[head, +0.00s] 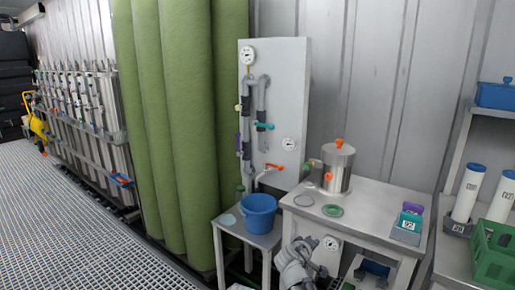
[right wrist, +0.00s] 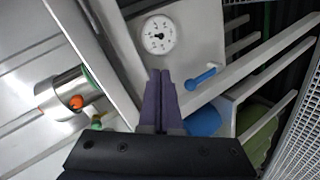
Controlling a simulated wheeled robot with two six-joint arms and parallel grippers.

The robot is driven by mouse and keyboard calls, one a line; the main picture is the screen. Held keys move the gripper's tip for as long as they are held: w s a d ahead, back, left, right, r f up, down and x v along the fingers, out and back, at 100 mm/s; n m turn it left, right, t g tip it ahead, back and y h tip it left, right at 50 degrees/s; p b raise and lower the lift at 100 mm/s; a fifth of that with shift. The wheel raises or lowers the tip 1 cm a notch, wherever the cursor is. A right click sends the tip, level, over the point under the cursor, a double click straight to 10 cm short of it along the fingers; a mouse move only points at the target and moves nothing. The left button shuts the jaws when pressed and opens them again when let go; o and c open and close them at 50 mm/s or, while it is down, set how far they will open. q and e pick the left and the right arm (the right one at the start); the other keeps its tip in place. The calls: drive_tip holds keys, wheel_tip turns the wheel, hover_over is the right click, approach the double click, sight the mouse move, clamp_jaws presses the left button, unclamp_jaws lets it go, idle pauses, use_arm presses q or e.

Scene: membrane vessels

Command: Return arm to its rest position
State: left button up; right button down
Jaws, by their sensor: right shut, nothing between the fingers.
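My right gripper (head: 300,248) is low in the head view, in front of the white table and to the right of the blue bucket. In the right wrist view its two dark fingers (right wrist: 160,74) lie together with nothing between them. It looks clear of the things around it. The grey arm hides part of the table's front and legs. My left gripper is not in view.
A white table (head: 380,205) bears a steel vessel (head: 338,168) with orange knobs. A blue bucket (head: 259,213) stands on a low stand. Grating floor (head: 80,225) is free at left.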

drive_tip(key=s+a+f+m+g+y, duration=0.1)
drive_tip(key=s+f+m+g+y, duration=0.35)
drive_tip(key=s, duration=0.75)
drive_tip(key=s+a+f+m+g+y, duration=0.1)
drive_tip(key=s+f+m+g+y, duration=0.1)
drive_tip(key=s+f+g, duration=0.55)
drive_tip(key=s+a+r+n+p, duration=0.1)
drive_tip(key=s+a+r+p, duration=0.2)
drive_tip(key=r+p, duration=0.4)
drive_tip(key=s+a+r+n+p, duration=0.1)
drive_tip(key=s+a+r+p, duration=0.2)
drive_tip(key=r+p, duration=0.4)
drive_tip(key=s+a+r+n+t+p, duration=0.1)
drive_tip(key=s+a+r+n+p, duration=0.1)
drive_tip(key=a+r+p, duration=0.3)
drive_tip(key=shift+s+r+h+p, duration=0.35)
drive_tip(key=shift+s+r+p, duration=0.55)
drive_tip(key=shift+p, duration=0.15)
